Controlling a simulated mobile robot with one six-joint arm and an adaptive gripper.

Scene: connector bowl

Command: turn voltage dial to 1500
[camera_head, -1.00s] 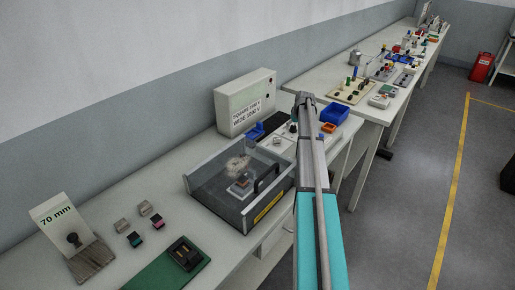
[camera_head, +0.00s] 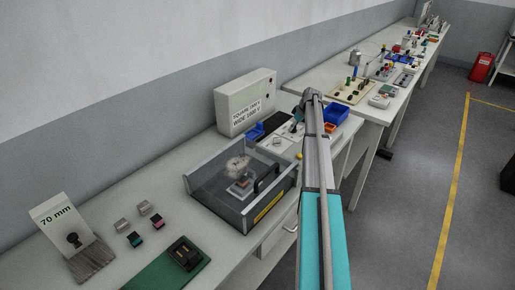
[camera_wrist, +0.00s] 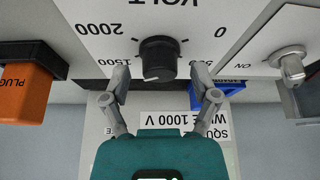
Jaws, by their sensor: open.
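The black voltage dial (camera_wrist: 157,60) is in the middle of the wrist view, on a white panel (camera_wrist: 110,15) marked VOLT that appears upside down. Labels 2000, 1500 and 0 show around it; another label at right is partly covered by a finger. A pale mark on the dial points toward the bottom of the picture. My gripper (camera_wrist: 172,70) is open, one finger on each side of the dial with gaps visible. The left finger is close to the 1500 label. In the head view my arm hides much of the dial's area.
An orange PLUG block (camera_wrist: 25,95) is left of the dial and a metal ON switch (camera_wrist: 290,62) is right. A labelled white box (camera_head: 245,102) and a clear-lidded case (camera_head: 240,185) stand nearby.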

